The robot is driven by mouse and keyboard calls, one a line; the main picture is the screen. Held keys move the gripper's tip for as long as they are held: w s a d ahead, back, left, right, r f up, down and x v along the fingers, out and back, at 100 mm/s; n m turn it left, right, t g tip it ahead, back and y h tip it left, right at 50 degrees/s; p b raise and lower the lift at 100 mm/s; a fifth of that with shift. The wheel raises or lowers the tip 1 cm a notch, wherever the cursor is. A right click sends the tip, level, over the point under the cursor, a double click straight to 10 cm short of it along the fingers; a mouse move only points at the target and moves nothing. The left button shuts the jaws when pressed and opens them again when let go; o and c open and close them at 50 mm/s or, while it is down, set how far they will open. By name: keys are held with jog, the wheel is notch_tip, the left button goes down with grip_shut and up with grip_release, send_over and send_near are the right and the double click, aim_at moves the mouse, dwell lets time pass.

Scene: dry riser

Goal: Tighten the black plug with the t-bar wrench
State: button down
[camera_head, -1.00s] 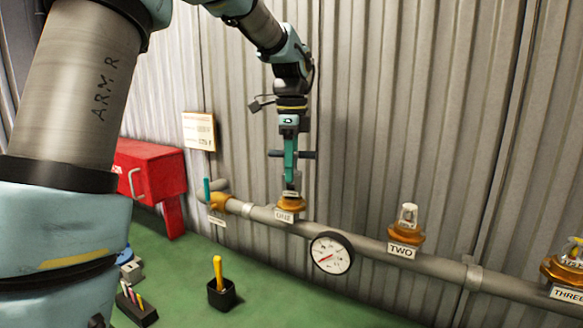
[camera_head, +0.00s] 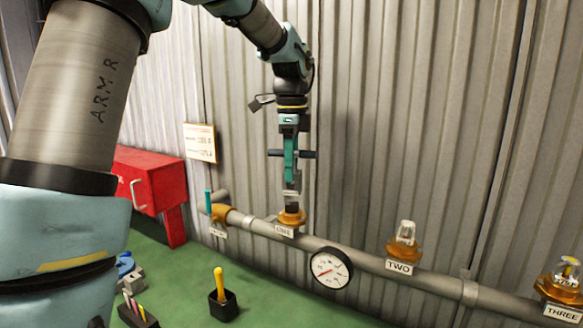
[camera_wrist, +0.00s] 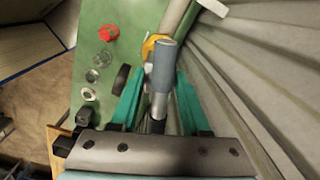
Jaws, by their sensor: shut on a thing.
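My gripper (camera_head: 290,168) points down above the orange outlet labelled ONE (camera_head: 292,217). Its teal fingers (camera_wrist: 157,100) are shut on the t-bar wrench. The wrench's dark crossbar (camera_head: 308,154) sticks out on both sides of the fingers in the head view. A grey lower part (camera_head: 291,194) shows below the fingers, just above the outlet. A blue-grey cylinder (camera_wrist: 165,65) lies between the fingers in the wrist view. A small dark part shows between the grey piece and the outlet. I cannot tell whether it is the black plug or whether the wrench touches it.
A grey pipe (camera_head: 365,270) runs along the corrugated wall, with a gauge (camera_head: 330,268) right of ONE. Outlets TWO (camera_head: 401,252) and THREE (camera_head: 562,288) stand farther right. A red cabinet (camera_head: 150,182) stands left. A black cup (camera_head: 222,303) with a yellow handle stands on green.

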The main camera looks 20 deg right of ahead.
jog(key=shift+r+p, duration=0.3)
jog(key=shift+r, duration=2.25)
